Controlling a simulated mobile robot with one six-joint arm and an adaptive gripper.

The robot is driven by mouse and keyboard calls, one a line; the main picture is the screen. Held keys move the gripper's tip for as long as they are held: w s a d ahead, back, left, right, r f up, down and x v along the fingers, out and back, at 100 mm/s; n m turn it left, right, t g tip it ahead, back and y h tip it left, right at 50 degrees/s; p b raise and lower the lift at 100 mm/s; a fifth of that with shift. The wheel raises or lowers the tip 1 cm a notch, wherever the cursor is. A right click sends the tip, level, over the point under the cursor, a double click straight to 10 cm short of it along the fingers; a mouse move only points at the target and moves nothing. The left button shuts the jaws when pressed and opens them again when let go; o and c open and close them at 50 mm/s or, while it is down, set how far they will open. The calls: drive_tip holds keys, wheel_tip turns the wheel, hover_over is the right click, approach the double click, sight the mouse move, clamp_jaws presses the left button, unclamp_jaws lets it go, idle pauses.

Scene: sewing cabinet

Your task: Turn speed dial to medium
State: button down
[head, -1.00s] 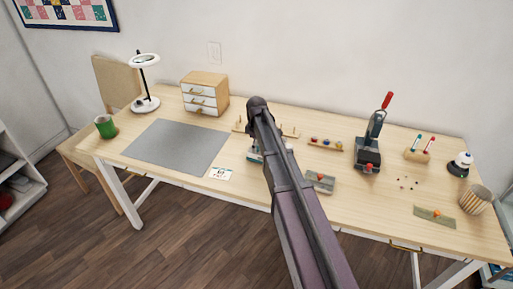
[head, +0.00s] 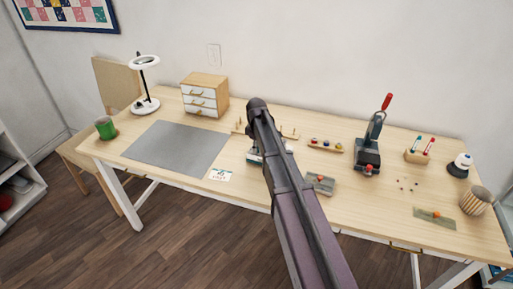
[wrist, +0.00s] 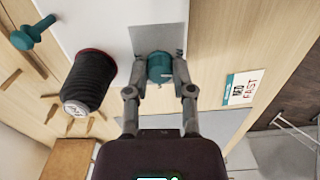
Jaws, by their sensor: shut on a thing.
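A teal speed dial (wrist: 159,67) sits on a grey plate (wrist: 150,40) on a white machine body (wrist: 105,22) in the wrist view. My gripper (wrist: 160,78) is shut on the dial, with one finger on each side of it. Any pointer mark on the dial is too small to read. A white card (wrist: 243,88) with printed words, seemingly including "FAST", lies on the table to the right of the dial. The card also shows in the head view (head: 220,174). There, my arm hides the dial and most of the machine.
A dark thread spool (wrist: 87,82) and another teal knob (wrist: 33,33) stand left of my gripper in the wrist view. In the head view, a grey mat (head: 175,146) lies left.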

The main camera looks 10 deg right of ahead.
drive_tip(key=m, duration=0.8)
drive_tip(key=shift+m, duration=0.4)
drive_tip(key=m, duration=0.4)
drive_tip(key=shift+m, duration=2.1)
drive_tip(key=shift+c, duration=2.4)
unclamp_jaws()
drive_tip(key=shift+n, duration=0.3)
